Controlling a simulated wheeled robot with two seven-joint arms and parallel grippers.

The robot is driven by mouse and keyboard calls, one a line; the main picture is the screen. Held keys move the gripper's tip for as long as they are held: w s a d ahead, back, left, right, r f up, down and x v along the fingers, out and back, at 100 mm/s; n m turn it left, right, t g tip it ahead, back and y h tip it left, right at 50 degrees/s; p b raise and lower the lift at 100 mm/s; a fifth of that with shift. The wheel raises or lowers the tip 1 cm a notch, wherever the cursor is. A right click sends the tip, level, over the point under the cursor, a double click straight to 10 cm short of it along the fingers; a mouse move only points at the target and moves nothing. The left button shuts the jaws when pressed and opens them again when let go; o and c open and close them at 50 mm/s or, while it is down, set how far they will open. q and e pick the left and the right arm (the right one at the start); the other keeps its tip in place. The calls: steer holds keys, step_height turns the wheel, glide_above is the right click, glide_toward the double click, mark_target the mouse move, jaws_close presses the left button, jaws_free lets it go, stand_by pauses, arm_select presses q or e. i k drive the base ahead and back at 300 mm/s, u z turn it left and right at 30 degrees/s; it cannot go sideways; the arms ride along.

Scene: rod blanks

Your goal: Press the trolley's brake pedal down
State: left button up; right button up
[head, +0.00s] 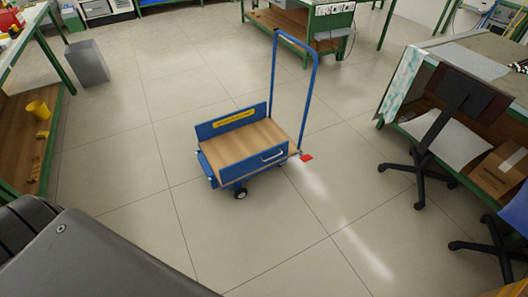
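A blue trolley (218,163) with a wooden deck stands on the tiled floor near the middle of the head view. Its tall blue push handle (316,75) rises at the right end. A small red pedal (306,157) sticks out low at the trolley's right end, beside the handle's foot. From this distance I cannot tell whether the pedal is up or down. A dark wheel (240,193) shows under the near side. Neither of my grippers is in view.
Office chairs (420,180) and a workbench with a cardboard box (501,168) stand on the right. A green-framed bench with a yellow cup (38,110) is on the left, near a grey bin (87,63). The floor around the trolley is clear.

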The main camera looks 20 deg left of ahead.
mark_target(307, 157)
steer(key=u, duration=0.15)
steer(key=i, duration=2.2)
steer(key=z, duration=0.1)
